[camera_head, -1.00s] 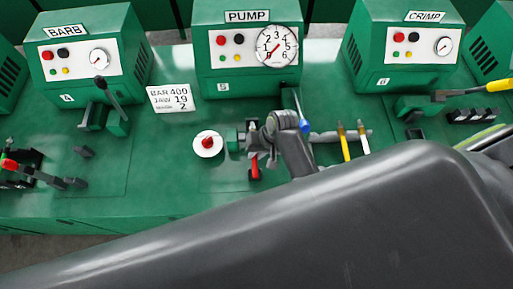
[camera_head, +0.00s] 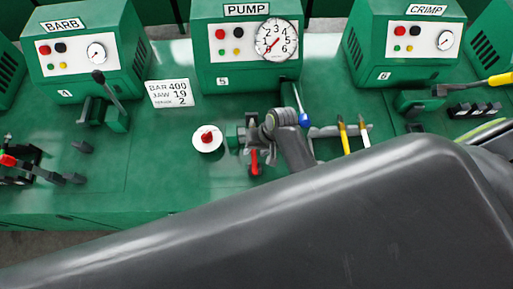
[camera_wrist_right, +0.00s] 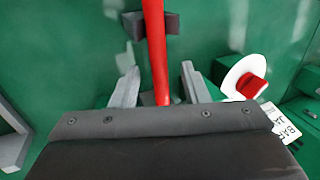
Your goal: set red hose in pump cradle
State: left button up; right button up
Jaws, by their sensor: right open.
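The red hose (camera_wrist_right: 156,50) runs upright through the right wrist view, between the two spread grey fingers of my right gripper (camera_wrist_right: 160,86), which is open. A short red piece of it (camera_head: 254,162) shows below my right gripper (camera_head: 260,150) in the head view. A dark grey block (camera_wrist_right: 150,23) sits at the hose's upper part in the wrist view and may be the pump cradle; I cannot tell whether the hose lies in it or in front of it. The pump machine (camera_head: 221,60) stands just behind. My left gripper is not in view.
A white disc with a red knob (camera_head: 207,138) is left of my right gripper; it also shows in the wrist view (camera_wrist_right: 245,78). Blue, yellow and white-handled tools stand at a grey rack (camera_head: 325,132) on the right.

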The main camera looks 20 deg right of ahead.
jog(key=shift+r, duration=0.1)
jog(key=v, duration=1.7)
jog(key=shift+d, duration=0.15)
